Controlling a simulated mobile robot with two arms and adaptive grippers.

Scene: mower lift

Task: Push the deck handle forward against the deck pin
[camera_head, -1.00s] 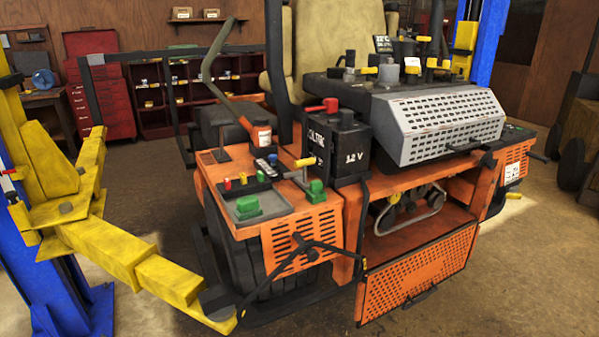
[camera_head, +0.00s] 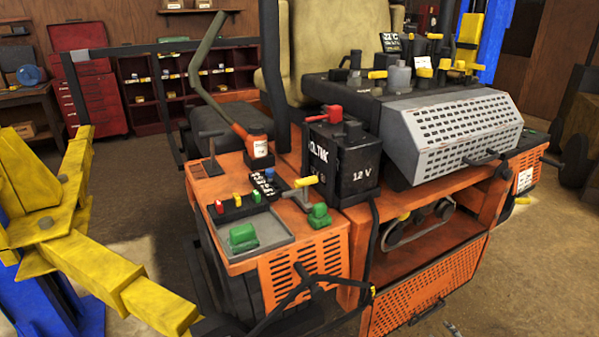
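An orange mower stands in the middle of the view. A long bent grey-green lever (camera_head: 198,80) rises from an orange foot on its side panel (camera_head: 222,186) and leans up and back; it looks most like the deck handle, though no label says so. Shorter levers stand on the same panel: a black T-handle (camera_head: 210,152) and one with a yellow grip (camera_head: 305,182). I cannot pick out the deck pin for certain. Neither gripper is clearly visible. A small grey tip (camera_head: 452,328) shows at the bottom edge; I cannot tell what it is.
A black 12 V battery (camera_head: 342,165) with a red terminal stands right of the panel. A yellow lift arm (camera_head: 105,270) reaches in at the left. Black bars (camera_head: 300,290) stick out at the mower's front. A red tool chest (camera_head: 92,90) stands behind.

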